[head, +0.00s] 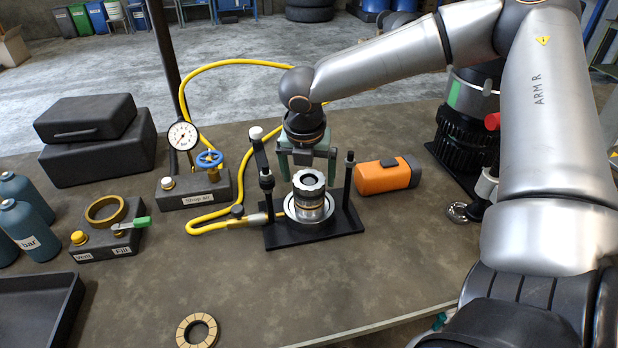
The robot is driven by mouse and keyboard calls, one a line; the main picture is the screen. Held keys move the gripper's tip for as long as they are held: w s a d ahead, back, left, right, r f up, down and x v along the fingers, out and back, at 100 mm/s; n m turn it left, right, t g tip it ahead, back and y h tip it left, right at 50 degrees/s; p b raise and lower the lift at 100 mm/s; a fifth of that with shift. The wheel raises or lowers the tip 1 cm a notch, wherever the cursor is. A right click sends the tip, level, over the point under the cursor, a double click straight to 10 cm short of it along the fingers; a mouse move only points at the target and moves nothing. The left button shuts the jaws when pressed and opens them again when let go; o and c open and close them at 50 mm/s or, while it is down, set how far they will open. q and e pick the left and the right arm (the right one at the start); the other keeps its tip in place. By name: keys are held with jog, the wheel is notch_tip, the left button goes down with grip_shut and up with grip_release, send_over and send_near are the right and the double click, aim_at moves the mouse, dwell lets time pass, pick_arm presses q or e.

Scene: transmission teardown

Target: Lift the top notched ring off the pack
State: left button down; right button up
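The pack (309,203) stands upright on a round plate in a black fixture (300,238) with two posts. It is a short stack of metallic and brownish rings. Its top notched ring (308,178) is a grey ring with a dark opening, still on top of the stack. My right gripper (308,174) points down at the pack, with its green fingers apart. One fingertip is left and one right of the ring's top, with visible gaps; its exact depth I cannot tell. My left gripper is not in view.
A gauge block (195,190) with a yellow hose stands left of the fixture. An orange device (388,175) lies to its right. A tan segmented ring (197,331) lies at the front. A dark tray (35,312) sits front left. The table's front centre is mostly clear.

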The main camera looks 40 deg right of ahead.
jog(key=c, duration=1.3)
jog(key=shift+c, duration=0.3)
jog(key=shift+r, duration=0.15)
